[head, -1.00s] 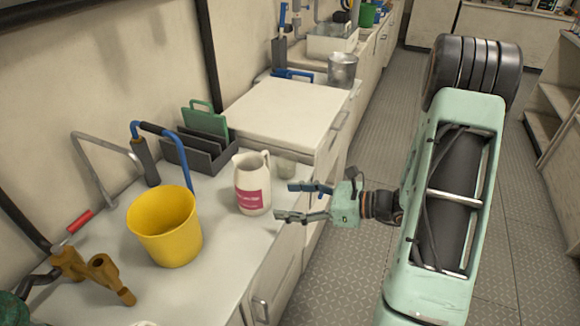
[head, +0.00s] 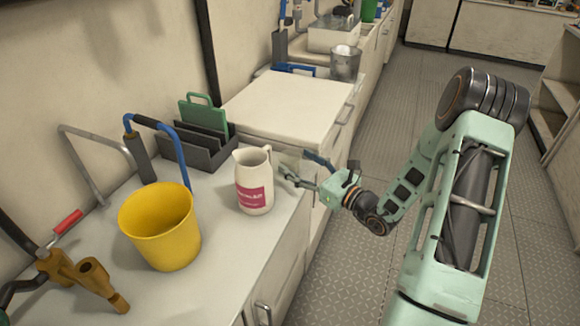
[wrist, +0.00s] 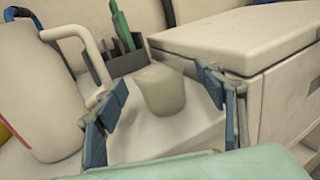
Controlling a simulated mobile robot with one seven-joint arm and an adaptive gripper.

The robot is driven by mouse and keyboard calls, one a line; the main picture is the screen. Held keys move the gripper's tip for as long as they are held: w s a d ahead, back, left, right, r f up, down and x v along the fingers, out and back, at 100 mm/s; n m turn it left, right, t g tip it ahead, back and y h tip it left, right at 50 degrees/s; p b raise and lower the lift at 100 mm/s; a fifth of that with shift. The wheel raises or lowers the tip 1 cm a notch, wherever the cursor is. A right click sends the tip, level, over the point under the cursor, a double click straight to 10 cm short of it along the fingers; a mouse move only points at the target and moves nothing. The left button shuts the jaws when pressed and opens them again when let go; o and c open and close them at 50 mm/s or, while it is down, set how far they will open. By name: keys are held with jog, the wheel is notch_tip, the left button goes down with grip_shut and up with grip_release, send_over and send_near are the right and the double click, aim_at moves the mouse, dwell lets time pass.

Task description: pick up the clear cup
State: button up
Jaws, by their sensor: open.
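The clear cup (wrist: 161,91), a small translucent tumbler, stands upright on the counter in the wrist view, between and beyond my fingers. In the head view it is largely hidden behind my gripper (head: 294,162). My gripper is open and empty at the counter's right edge, its fingers pointing left toward the cup. In the wrist view one finger shows on each side of the cup, with visible gaps.
A white jug with a red label (head: 253,182) stands close left of the cup. A raised white box-like unit (head: 285,105) is behind it. A dark rack (head: 205,150) with a green board, and a yellow bucket (head: 162,228), stand further left.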

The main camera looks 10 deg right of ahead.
aim_at(290, 157)
jog(key=x, duration=0.3)
jog(key=shift+w+a+r, duration=0.2)
jog(key=c, duration=1)
